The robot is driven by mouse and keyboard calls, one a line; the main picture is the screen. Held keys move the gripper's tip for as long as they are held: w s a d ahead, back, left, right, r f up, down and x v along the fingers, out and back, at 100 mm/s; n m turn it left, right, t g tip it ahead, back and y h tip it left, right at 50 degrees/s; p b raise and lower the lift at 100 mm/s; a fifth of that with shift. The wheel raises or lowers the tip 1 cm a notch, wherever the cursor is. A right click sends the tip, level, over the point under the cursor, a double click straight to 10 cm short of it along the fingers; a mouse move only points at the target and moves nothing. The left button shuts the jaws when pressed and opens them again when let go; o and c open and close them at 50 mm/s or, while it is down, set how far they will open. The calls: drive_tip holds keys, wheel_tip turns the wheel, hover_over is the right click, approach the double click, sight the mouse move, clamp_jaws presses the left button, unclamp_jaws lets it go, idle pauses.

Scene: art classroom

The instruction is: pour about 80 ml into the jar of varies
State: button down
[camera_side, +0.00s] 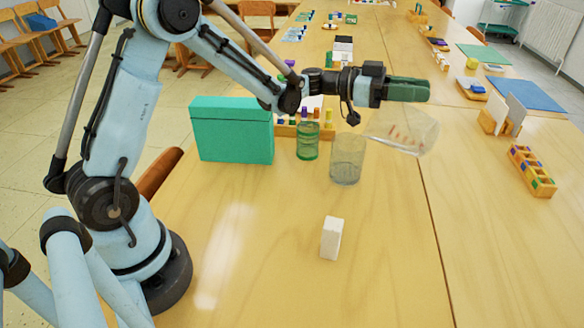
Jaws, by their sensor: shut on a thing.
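My gripper (408,90) has green fingers and is above the table, to the upper right of a clear glass jar. It is shut on a clear beaker (412,133) with red markings, which hangs tilted just below the fingers. I cannot tell how much liquid the beaker holds, and no stream shows. The clear glass jar (347,160) stands upright on the table, below and left of the beaker. A green-tinted glass jar (307,141) stands upright to its left. The contents of both jars are hard to make out.
A large green box (232,132) stands left of the jars. A small white block (331,238) stands in front of them. A wooden tray with colored blocks (532,171) lies at right. The table (390,265) is clear at the front.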

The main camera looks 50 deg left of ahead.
sight(432, 97)
drive_tip(key=shift+s+a+r, duration=0.15)
drive_tip(key=shift+s+a, duration=0.05)
drive_tip(key=shift+a, duration=0.1)
drive_tip(key=shift+w+d, duration=0.15)
drive_tip(key=shift+d, duration=0.15)
drive_tip(key=shift+w+d+f+g+y, duration=0.35)
drive_tip(key=shift+w+d+f+y, duration=0.05)
drive_tip(key=shift+d+y, duration=0.2)
drive_tip(key=shift+w+d+f+g+y, duration=0.35)
drive_tip(key=shift+w+d+f+y, duration=0.05)
drive_tip(key=shift+d+y, duration=0.15)
drive_tip(key=shift+w+d+f+g+y, duration=0.1)
drive_tip(key=shift+w+d+g+y, duration=0.25)
drive_tip(key=shift+g+y, duration=0.1)
drive_tip(key=shift+w+d+f+g+y, duration=0.1)
drive_tip(key=shift+d+f+g+y, duration=0.05)
drive_tip(key=shift+d+f+y, duration=0.15)
drive_tip(key=shift+w+d+f+g+y, duration=0.1)
drive_tip(key=shift+f+y, duration=0.1)
drive_tip(key=shift+f, duration=0.2)
drive_tip(key=shift+w+d+f+y, duration=0.2)
drive_tip(key=shift+d+f+y, duration=0.1)
drive_tip(key=shift+f, duration=0.1)
drive_tip(key=w+d+f+g+y, duration=0.4)
drive_tip(key=d+f+g+y, duration=0.1)
drive_tip(key=f, duration=0.6)
drive_tip(key=shift+w+d+y, duration=0.3)
drive_tip(key=shift+d+y, duration=0.5)
drive_tip(key=shift+y, duration=0.3)
